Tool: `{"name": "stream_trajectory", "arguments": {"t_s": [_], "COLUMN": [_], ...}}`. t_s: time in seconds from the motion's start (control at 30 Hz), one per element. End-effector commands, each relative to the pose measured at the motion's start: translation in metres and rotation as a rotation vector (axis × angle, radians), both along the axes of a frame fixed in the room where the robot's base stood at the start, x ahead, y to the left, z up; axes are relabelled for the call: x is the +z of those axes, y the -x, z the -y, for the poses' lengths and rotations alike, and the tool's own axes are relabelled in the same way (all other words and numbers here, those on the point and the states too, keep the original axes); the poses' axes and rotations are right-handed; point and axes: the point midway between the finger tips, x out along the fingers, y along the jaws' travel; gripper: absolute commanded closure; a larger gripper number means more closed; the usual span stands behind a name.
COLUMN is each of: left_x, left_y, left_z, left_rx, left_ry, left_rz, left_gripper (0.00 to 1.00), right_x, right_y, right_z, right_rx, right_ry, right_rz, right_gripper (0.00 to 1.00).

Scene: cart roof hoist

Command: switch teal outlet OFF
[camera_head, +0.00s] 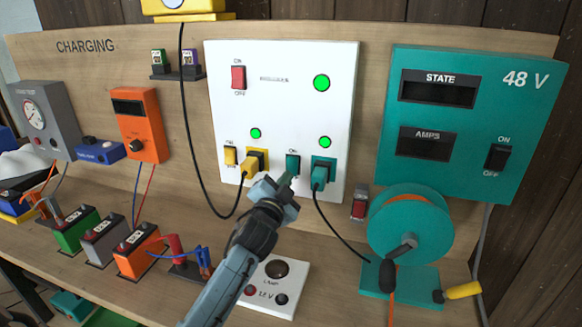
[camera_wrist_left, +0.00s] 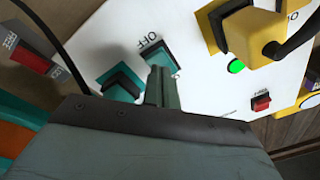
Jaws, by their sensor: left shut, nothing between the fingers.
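The teal outlet (camera_head: 322,173) is at the lower right of the white panel (camera_head: 285,110), with a teal plug and black cable in it. Its teal rocker switch (camera_head: 292,163) is just left of it, under an ON label. The green lamp (camera_head: 325,142) above the outlet is lit. My left gripper (camera_head: 286,182) is shut and empty, its tips at the switch's lower part. In the left wrist view, the gripper's fingers (camera_wrist_left: 162,82) overlap the teal switch (camera_wrist_left: 160,56) beside its OFF label; contact cannot be told. The rocker's tilt is unclear. My right gripper is out of view.
A yellow outlet (camera_head: 256,160) with a plug and its yellow switch (camera_head: 230,155) sit close on the left. A red switch (camera_head: 238,77) is higher on the panel. A teal cable reel (camera_head: 411,225) stands at right, and a white lamp box (camera_head: 277,285) sits below.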

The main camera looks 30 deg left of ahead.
Motion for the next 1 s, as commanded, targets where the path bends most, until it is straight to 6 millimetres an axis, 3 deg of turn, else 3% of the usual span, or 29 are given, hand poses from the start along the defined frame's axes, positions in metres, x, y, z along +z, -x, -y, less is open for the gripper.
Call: {"name": "stream_trajectory", "arguments": {"t_s": [1.0], "left_x": [-0.0017], "left_y": [-0.0086], "left_z": [-0.0019], "left_rx": [-0.001], "left_ry": [0.0], "left_rz": [0.001], "left_gripper": [1.0], "right_x": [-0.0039], "right_y": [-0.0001], "right_z": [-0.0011], "right_rx": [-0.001], "right_ry": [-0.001], "right_rz": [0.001], "right_gripper": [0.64]}}
